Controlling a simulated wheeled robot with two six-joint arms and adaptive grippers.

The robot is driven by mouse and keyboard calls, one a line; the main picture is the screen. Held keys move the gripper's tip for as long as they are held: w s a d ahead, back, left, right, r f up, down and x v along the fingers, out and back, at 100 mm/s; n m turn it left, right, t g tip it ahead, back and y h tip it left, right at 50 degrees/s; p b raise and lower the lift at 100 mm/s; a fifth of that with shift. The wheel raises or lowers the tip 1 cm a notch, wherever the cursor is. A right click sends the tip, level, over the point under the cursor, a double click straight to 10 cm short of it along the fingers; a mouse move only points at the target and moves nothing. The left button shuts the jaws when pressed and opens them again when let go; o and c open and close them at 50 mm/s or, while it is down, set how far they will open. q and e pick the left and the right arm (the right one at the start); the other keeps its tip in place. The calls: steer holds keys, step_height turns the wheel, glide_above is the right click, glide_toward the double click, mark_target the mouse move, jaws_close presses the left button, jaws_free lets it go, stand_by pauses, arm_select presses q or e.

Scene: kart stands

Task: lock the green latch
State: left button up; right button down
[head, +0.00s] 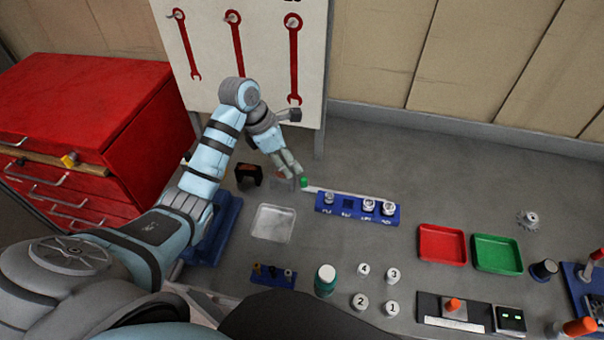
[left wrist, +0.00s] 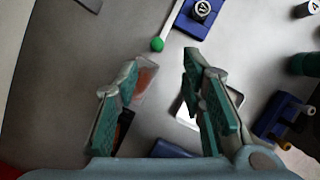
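The green latch shows as a green knob (head: 304,182) on the end of a pale bar, which reaches left from a blue block (head: 357,208) on the grey table. The knob also shows in the left wrist view (left wrist: 157,44), just beyond the fingertips. My left gripper (head: 289,171) hangs a little up and left of the knob in the head view. In the left wrist view my left gripper (left wrist: 160,68) is open with nothing between its fingers, and the knob is apart from them. My right gripper is not in view.
A small clear box (head: 283,184) with something orange lies close by the left fingers. A black holder (head: 248,175) and a pale tray (head: 272,223) are nearby. Red (head: 442,245) and green (head: 497,254) trays lie right. A wall panel with red wrenches (head: 237,45) stands behind the arm.

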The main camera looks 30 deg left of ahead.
mark_target(304, 178)
arm_select(q)
steer(key=x, duration=0.8)
steer(key=shift+w, duration=0.4)
steer(key=shift+w+d+f, duration=0.1)
steer(key=shift+f, duration=0.35)
steer(key=shift+s+r, duration=0.1)
steer(key=shift+s, duration=0.1)
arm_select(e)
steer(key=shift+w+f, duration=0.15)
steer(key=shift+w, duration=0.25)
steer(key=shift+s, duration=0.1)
arm_select(q)
steer(key=shift+w, duration=0.1)
jaws_close()
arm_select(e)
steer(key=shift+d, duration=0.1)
